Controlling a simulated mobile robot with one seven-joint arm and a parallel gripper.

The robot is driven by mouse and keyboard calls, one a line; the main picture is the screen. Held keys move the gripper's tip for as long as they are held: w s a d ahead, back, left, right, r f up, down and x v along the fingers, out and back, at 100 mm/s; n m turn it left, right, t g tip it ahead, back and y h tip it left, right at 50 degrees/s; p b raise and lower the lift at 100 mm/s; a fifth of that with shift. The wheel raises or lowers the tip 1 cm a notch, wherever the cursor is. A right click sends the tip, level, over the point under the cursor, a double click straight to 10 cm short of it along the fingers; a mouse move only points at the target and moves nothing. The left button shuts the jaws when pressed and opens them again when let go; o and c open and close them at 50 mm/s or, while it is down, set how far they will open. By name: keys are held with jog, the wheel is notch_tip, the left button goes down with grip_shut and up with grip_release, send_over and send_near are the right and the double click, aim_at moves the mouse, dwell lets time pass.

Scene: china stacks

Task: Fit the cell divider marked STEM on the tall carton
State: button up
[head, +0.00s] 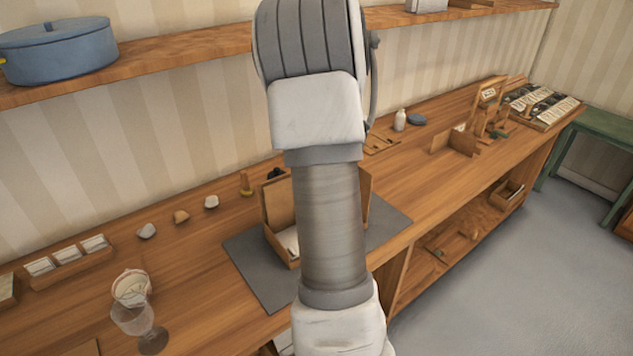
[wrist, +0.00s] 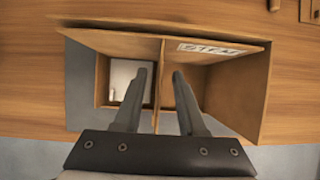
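A wooden carton (wrist: 90,105) stands open-topped in the wrist view, with a whitish thing (wrist: 122,78) on the floor of its left cell. A cell divider (wrist: 205,50) shows as a long panel across the far side, with a white label whose dark lettering I cannot read surely; a cross panel (wrist: 158,62) runs from it towards me. My gripper (wrist: 160,72) is open, one finger on each side of the cross panel, with visible gaps. In the head view the carton (head: 279,203) stands on a grey mat, partly hidden by my arm, which also hides the gripper.
A glass goblet (head: 140,325) and a patterned cup (head: 131,287) stand front left on the counter. A rack with white cards (head: 68,256) and several small pale lumps (head: 181,217) lie along the back. A white bottle (head: 400,120) and wooden stands are at the right. The grey mat (head: 258,272) has bare room.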

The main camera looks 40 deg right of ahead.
jog(key=p+v, duration=0.3)
jog(key=v, duration=1.4)
jog(key=shift+r, duration=0.15)
jog(key=shift+a, duration=0.15)
jog(key=a+r+n+y, duration=0.1)
jog(key=a+r+n, duration=0.1)
jog(key=a+n, duration=0.75)
jog(key=a+r+n+y, duration=0.1)
jog(key=a+r+n, duration=0.2)
jog(key=a+n, duration=0.6)
jog(key=s+a+n+h, duration=0.1)
jog(key=s+a+n, duration=0.9)
jog(key=a+n, duration=0.4)
jog(key=shift+s+f+n, duration=0.25)
jog(key=shift+s+n, duration=0.15)
jog(key=shift+n, duration=2.15)
